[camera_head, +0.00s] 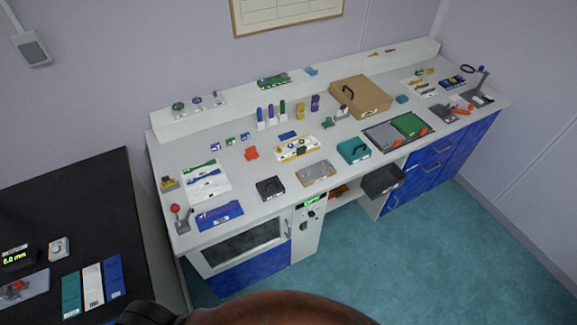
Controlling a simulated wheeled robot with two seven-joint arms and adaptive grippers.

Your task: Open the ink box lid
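No label marks the ink box, so I cannot tell for sure which box it is. A small black box (270,188) with a handle on top sits near the front edge of the white bench, left of centre, and its lid looks shut. A teal box (353,150) with a dark handle sits further right near the front edge, and it also looks shut. A larger brown box (361,96) with a black handle stands at the back, closed. Neither of my grippers shows in the view.
The white bench (240,170) holds many small items. An open dark drawer (383,181) juts out at the front. A black-topped table (75,200) stands at left. The teal floor (430,245) in front is clear.

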